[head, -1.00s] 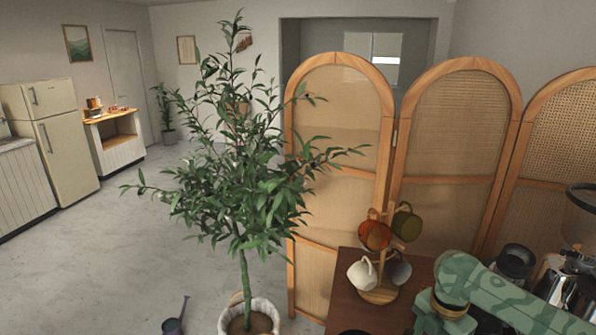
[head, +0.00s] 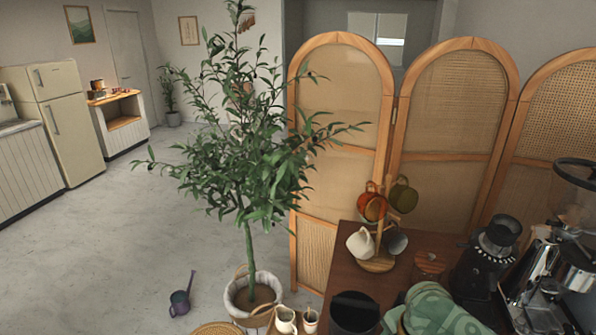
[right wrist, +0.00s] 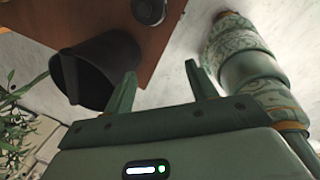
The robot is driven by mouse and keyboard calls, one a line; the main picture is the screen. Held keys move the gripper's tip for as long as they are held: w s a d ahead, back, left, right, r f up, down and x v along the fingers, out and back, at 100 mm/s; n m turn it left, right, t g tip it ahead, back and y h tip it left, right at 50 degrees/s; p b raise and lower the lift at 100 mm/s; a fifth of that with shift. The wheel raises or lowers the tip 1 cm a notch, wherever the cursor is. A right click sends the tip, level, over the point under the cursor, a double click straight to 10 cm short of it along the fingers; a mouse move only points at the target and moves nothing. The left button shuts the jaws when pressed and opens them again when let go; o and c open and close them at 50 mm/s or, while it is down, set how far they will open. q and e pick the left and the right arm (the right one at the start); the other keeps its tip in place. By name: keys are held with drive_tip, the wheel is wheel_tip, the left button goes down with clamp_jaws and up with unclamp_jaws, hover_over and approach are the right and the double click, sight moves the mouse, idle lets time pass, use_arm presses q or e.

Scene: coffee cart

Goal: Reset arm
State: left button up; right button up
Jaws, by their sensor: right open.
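My right gripper (right wrist: 160,84) shows in the right wrist view, with its two fingers apart and nothing between them. Its fingers are near the edge of the brown wooden cart top (right wrist: 165,40) and a dark round container (right wrist: 112,62). I cannot tell whether the left finger touches the container. In the head view a green patterned part of my arm is at the bottom right, over the front of the cart top (head: 340,268). The gripper's fingers are not visible there. My left gripper is in neither view.
A mug tree (head: 376,264) with several mugs stands on the cart. A potted plant (head: 250,180) and folding screen (head: 340,110) stand nearby. Open floor lies left.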

drive_tip(key=s+a+m+t, duration=0.3)
drive_tip(key=s+a+m, duration=0.1)
drive_tip(key=s+m, duration=0.2)
drive_tip(key=s+d+r+m+t+h, duration=0.1)
drive_tip(key=s+d+r+m+h, duration=0.15)
drive_tip(key=s+d+m, duration=0.35)
drive_tip(key=s+d+r+m+t+h, duration=0.1)
drive_tip(key=s+d+r+m+h, duration=0.15)
drive_tip(key=s+d+m, duration=0.35)
drive_tip(key=s+a+f+n+g+y+b, duration=0.1)
drive_tip(key=a+f+b, duration=0.15)
drive_tip(key=f, duration=1.25)
drive_tip(key=a+f+n+g+y+b, duration=0.1)
drive_tip(key=f+g+b, duration=0.15)
drive_tip(key=f, duration=1.25)
use_arm(q)
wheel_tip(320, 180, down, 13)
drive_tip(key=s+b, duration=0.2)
drive_tip(key=b, duration=0.5)
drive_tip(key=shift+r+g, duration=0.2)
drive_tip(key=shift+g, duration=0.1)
use_arm(e)
drive_tip(key=s+f+m+g+y, duration=0.1)
drive_tip(key=s+f, duration=0.9)
drive_tip(key=f, duration=0.2)
drive_tip(key=s+f+m+g+y, duration=0.1)
drive_tip(key=s+f, duration=0.9)
drive_tip(key=f, duration=0.2)
drive_tip(key=shift+f+m, duration=0.3)
drive_tip(key=shift+f, duration=0.1)
